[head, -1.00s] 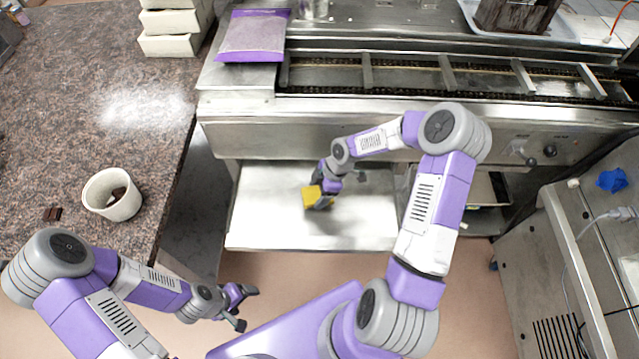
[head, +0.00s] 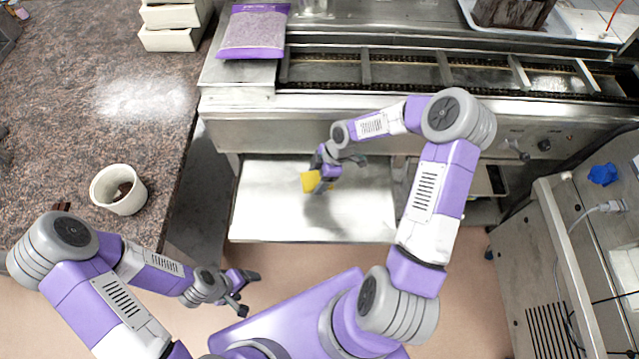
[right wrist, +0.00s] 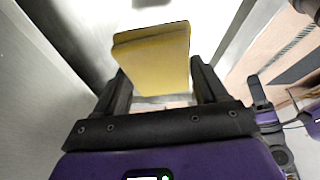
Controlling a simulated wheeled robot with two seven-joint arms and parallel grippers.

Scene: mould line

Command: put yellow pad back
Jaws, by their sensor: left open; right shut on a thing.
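The yellow pad (head: 310,181) is held in my right gripper (head: 322,184), over the low steel shelf (head: 265,215) below the machine. In the right wrist view the yellow pad (right wrist: 155,60) sits between the two dark fingers of my right gripper (right wrist: 158,85), which are shut on it. A shadow lies on the shelf under the gripper, and I cannot tell whether the pad touches the shelf. My left gripper (head: 248,292) is open and empty, above the floor to the right of the stone counter.
A white cup (head: 118,190) with dark pieces stands near the right edge of the stone counter (head: 60,110). A purple-edged bag (head: 253,32) lies on the machine, left of its chain conveyor (head: 410,75). A steel cabinet (head: 545,270) stands at the right.

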